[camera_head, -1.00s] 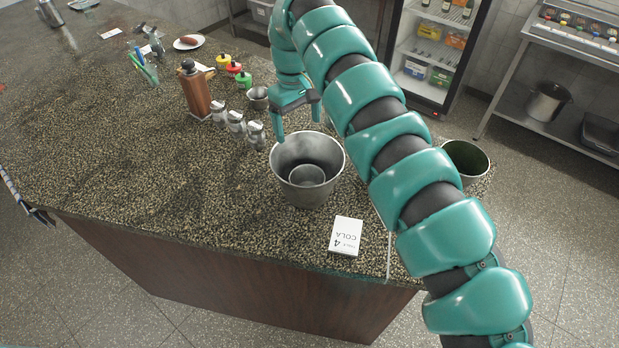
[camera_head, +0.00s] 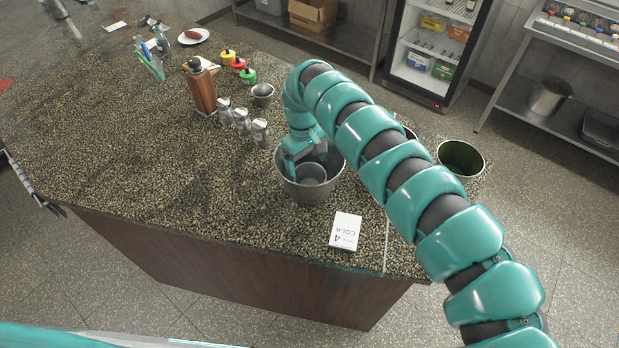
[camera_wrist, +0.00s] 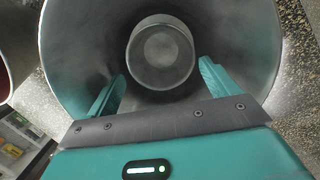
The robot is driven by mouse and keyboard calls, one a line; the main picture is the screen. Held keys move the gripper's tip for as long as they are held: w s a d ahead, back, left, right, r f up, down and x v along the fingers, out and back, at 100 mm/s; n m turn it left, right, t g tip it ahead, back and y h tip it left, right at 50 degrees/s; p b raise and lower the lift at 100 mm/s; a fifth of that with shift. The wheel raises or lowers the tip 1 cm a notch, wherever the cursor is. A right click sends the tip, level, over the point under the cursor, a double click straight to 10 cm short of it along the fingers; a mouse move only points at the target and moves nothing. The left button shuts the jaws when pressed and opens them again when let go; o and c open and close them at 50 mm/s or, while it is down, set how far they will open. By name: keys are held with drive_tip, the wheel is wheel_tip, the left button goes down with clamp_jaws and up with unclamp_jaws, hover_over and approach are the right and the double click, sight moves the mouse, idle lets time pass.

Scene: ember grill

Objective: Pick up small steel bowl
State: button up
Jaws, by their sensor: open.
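A small steel bowl (camera_head: 311,176) sits inside a large steel bucket-like bowl (camera_head: 308,193) near the counter's front right. In the wrist view the small bowl (camera_wrist: 160,55) is round, empty and upright near the top centre, with the large bowl's wall (camera_wrist: 75,60) around it. My gripper (camera_head: 306,161) reaches down into the mouth of the large bowl from behind. Its fingers (camera_wrist: 162,75) are open, one on each side of the small bowl's near edge, with nothing held. I cannot tell whether they touch it.
Another small steel cup (camera_head: 262,92) stands behind steel shakers (camera_head: 242,121) and a wooden pepper mill (camera_head: 201,88). A white COLA card (camera_head: 345,231) lies in front. A green-lined steel bowl (camera_head: 460,158) stands right.

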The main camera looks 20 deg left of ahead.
sight(310, 177)
drive_tip(key=shift+s+d+f+p, duration=0.2)
drive_tip(key=shift+f+p, duration=0.4)
drive_tip(key=shift+p, duration=0.25)
drive_tip(key=f+p, duration=0.1)
drive_tip(key=f, duration=0.2)
drive_tip(key=shift+s+d+f+p, duration=0.1)
drive_tip(key=shift+s+p, duration=0.1)
drive_tip(key=shift+p, duration=0.2)
drive_tip(key=shift+w+d+f, duration=0.1)
drive_tip(key=shift+f, duration=0.3)
drive_tip(key=c, duration=0.7)
